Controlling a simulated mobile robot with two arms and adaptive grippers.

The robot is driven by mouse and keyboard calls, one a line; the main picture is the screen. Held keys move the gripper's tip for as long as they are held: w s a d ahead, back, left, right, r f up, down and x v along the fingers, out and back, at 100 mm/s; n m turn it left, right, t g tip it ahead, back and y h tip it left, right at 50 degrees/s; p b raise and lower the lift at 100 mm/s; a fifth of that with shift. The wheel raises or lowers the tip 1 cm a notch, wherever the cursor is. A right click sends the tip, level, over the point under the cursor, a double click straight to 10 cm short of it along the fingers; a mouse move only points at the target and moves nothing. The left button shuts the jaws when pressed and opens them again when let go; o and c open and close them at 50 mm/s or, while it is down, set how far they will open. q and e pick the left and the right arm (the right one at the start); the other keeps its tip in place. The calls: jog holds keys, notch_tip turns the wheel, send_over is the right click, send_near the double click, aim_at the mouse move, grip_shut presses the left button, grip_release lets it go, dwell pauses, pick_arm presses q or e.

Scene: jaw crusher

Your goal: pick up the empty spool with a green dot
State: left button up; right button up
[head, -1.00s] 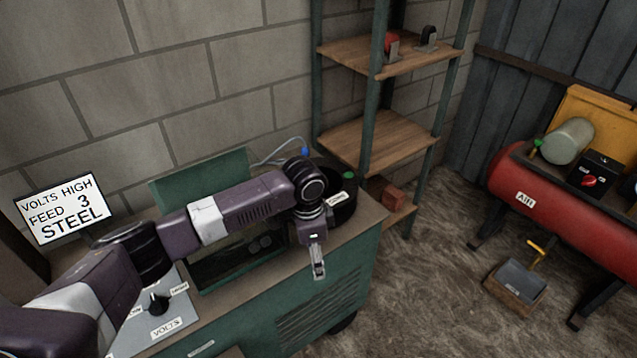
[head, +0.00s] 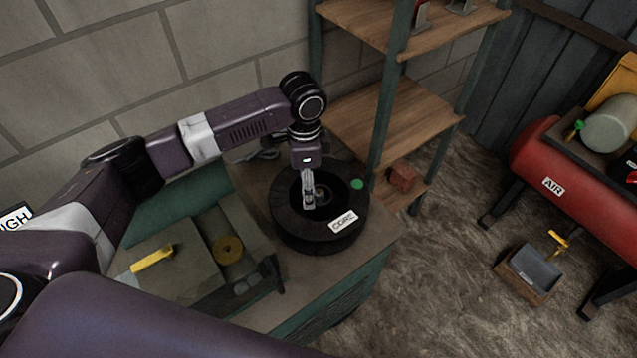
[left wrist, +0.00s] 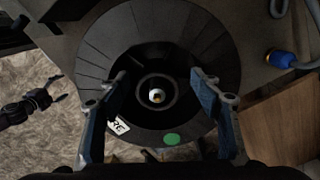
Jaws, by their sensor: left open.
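The black round spool (head: 292,232) lies flat on the bench top, with a "CORE" label (head: 343,222) on its front and a green dot (head: 357,184) on its rim. The left wrist view shows the spool (left wrist: 192,40) from above, its hollow middle, and the green dot (left wrist: 172,139). My left gripper (head: 308,203) points down over the hollow middle. Its fingers (left wrist: 159,76) are spread and hold nothing. I cannot tell how deep the fingertips are. My right gripper (left wrist: 59,88) seems to show small at the left of the wrist view, fingers apart and empty.
Left of the spool is a green machine with an open lid, a plate with a yellow handle (head: 152,258) and a brass disc (head: 229,250). A wooden shelf rack (head: 385,125) stands close behind right. A blue-ended hose (left wrist: 280,59) lies near the spool.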

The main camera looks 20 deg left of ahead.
pick_arm(q)
jog(key=shift+w, duration=0.1)
notch_tip(320, 180, down, 2)
jog(key=shift+f+p, duration=0.25)
jog(key=shift+p, duration=0.15)
jog(key=f, duration=0.2)
jog(key=s+f+p, duration=0.1)
jog(key=f, duration=0.1)
jog(key=shift+f, duration=0.2)
jog(key=shift+w+f, duration=0.1)
jog(key=shift+f, duration=0.25)
jog(key=c, duration=1.4)
jog(key=shift+r, duration=0.1)
jog(key=shift+c, duration=0.8)
pick_arm(e)
jog(key=shift+s+r, duration=0.75)
jog(key=shift+r, duration=0.35)
